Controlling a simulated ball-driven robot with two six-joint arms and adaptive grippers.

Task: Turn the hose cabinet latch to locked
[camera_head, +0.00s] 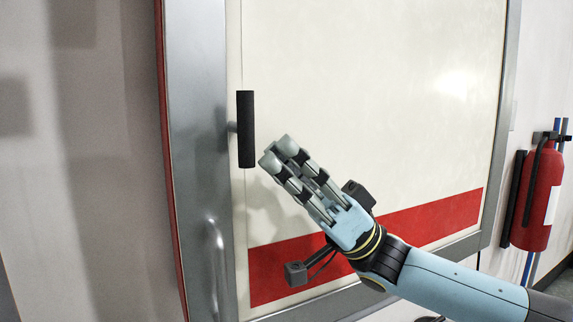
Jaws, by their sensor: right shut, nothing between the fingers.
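The hose cabinet (370,90) fills the middle of the view, with a cream door, a grey metal frame and a red band low down. Its latch (246,130) is a black bar standing upright near the left edge of the door. My right gripper (276,153) comes in from the lower right and points up and left. Its fingers are shut and empty. Its tips appear just right of the lower part of the latch, with a small visible gap. I cannot tell how far they are from the door. My left gripper is not in view.
A metal pull handle (216,268) sits on the frame below and left of the latch. A red fire extinguisher (541,195) hangs on the wall at the right. The door surface above my right gripper is clear.

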